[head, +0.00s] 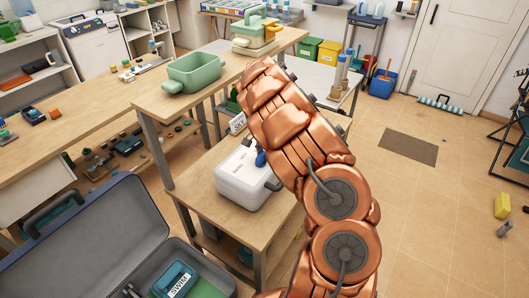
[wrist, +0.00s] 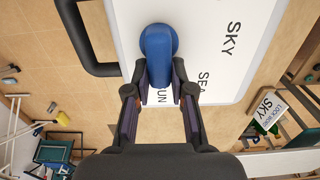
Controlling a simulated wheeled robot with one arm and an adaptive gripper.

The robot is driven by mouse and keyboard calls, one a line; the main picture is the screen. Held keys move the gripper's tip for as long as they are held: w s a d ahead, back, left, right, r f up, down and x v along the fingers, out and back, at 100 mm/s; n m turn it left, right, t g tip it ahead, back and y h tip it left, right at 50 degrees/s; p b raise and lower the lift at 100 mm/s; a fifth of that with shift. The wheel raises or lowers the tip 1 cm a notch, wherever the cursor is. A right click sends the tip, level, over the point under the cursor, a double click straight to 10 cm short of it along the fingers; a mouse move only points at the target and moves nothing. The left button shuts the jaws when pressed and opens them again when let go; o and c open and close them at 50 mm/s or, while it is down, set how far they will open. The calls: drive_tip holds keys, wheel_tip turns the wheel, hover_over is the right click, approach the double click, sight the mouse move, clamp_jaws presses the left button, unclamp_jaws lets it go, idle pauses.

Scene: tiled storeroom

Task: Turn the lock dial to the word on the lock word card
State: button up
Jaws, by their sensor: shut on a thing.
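A white lock box (head: 240,188) stands on the wooden bench below my arm. Its white face (wrist: 205,60) fills the top of the wrist view, with the printed words SKY, SEA and a partly hidden word ending in UN. A rounded blue lock dial (wrist: 158,52) sits on this face; a bit of it shows in the head view (head: 260,158). My gripper (wrist: 160,92) has a finger on each side of the dial and is shut on it.
An open grey case (head: 85,235) with a teal item labelled SWIM (head: 175,281) is at the lower left. A green bin (head: 194,72) stands on the long wooden counter behind. My copper arm covers part of the bench. The tiled floor at right is mostly free.

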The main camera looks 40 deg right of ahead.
clamp_jaws()
